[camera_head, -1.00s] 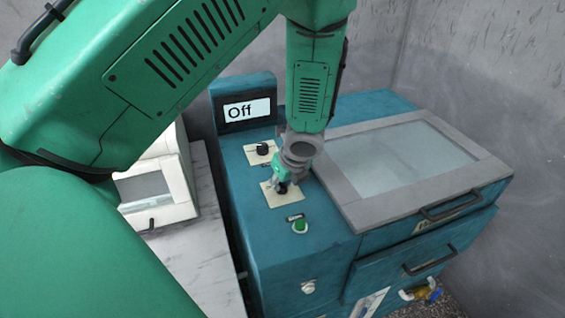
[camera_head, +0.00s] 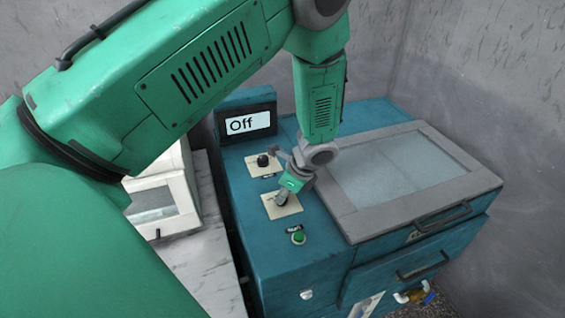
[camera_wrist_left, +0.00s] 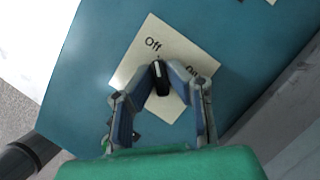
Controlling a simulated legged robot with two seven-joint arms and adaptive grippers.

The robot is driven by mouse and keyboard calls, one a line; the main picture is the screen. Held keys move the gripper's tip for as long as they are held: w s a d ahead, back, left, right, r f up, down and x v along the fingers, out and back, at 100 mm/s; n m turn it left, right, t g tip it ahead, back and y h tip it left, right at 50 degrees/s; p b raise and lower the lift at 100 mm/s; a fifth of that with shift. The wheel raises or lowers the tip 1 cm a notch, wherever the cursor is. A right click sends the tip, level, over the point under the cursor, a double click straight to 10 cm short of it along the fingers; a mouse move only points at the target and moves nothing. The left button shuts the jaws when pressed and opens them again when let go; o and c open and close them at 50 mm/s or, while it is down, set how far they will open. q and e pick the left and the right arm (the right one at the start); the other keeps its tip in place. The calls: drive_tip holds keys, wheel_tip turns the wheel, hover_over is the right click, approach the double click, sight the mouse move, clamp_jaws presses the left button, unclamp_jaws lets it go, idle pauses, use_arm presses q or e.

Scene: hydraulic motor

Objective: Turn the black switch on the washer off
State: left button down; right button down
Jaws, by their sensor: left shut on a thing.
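The washer (camera_head: 335,258) is a teal machine with a glass-topped lid, and its display (camera_head: 247,123) reads "Off". The black switch (camera_wrist_left: 160,78) sits on a cream plate (camera_wrist_left: 140,72) marked "Off" and a second, partly covered label. In the left wrist view its white-marked end points up toward the "Off" side. My left gripper (camera_wrist_left: 163,70) is shut on the black switch, one finger on each side. In the head view the left gripper (camera_head: 281,200) comes down over the lower plate and hides most of the switch. My right gripper is in neither view.
A second black knob (camera_head: 263,161) stands on a plate behind the gripper. A green button (camera_head: 298,237) lies in front of it. The lid (camera_head: 350,215) is close on the right. A white machine (camera_head: 165,195) stands on the left counter.

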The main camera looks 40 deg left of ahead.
use_arm(q)
drive_tip(key=shift+d+f, duration=0.15)
drive_tip(key=shift+f, duration=0.05)
drive_tip(key=c, duration=1.6)
unclamp_jaws()
drive_tip(key=shift+w, duration=0.1)
drive_tip(key=shift+r, duration=0.55)
drive_tip(key=v, duration=1.1)
drive_tip(key=shift+w+d+f, duration=0.1)
drive_tip(key=shift+w+d, duration=0.05)
